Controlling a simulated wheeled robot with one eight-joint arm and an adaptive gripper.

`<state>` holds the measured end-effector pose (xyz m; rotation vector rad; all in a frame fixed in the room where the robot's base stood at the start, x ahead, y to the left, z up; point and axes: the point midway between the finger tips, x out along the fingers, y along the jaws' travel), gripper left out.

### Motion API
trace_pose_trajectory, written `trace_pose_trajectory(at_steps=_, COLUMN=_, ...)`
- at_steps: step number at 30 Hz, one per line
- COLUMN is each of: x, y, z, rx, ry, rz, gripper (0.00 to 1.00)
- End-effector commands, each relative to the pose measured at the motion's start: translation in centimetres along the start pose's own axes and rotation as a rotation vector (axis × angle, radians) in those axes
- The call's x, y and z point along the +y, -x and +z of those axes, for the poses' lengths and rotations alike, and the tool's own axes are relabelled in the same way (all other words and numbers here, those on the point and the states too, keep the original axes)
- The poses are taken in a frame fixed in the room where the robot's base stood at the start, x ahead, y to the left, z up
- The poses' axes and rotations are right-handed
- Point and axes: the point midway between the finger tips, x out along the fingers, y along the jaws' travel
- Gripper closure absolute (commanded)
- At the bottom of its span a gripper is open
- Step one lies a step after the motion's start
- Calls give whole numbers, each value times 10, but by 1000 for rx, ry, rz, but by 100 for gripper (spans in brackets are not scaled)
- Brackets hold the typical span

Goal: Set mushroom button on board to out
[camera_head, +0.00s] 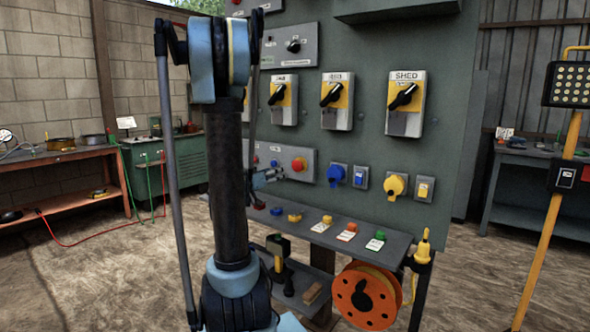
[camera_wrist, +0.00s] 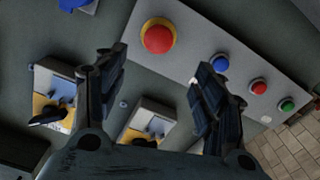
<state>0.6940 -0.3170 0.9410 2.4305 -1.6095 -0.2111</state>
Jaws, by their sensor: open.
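The red mushroom button (camera_head: 298,164) on a yellow collar sits on a grey control box on the board. In the wrist view the mushroom button (camera_wrist: 158,38) shows at the top centre, beyond and between my fingertips. My gripper (camera_wrist: 158,75) is open and empty, with its fingers spread wide and apart from the button. In the head view my gripper (camera_head: 268,176) is small and partly hidden behind my arm, just left of the button. Whether the button is pressed in or out cannot be told.
The grey control box (camera_wrist: 200,22) also carries a blue button (camera_wrist: 219,62), a red button (camera_wrist: 258,87) and a green button (camera_wrist: 287,105). Rotary switches with yellow plates (camera_head: 337,95) are mounted above. A shelf (camera_head: 330,234) with small coloured parts juts out below.

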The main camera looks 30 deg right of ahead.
Motion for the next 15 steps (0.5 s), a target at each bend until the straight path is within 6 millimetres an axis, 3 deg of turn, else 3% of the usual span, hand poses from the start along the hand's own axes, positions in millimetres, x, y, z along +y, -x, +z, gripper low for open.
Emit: trace_pose_trajectory(at_steps=15, x=5, y=-88, z=1, rx=-4, ry=1, rz=10, gripper=36)
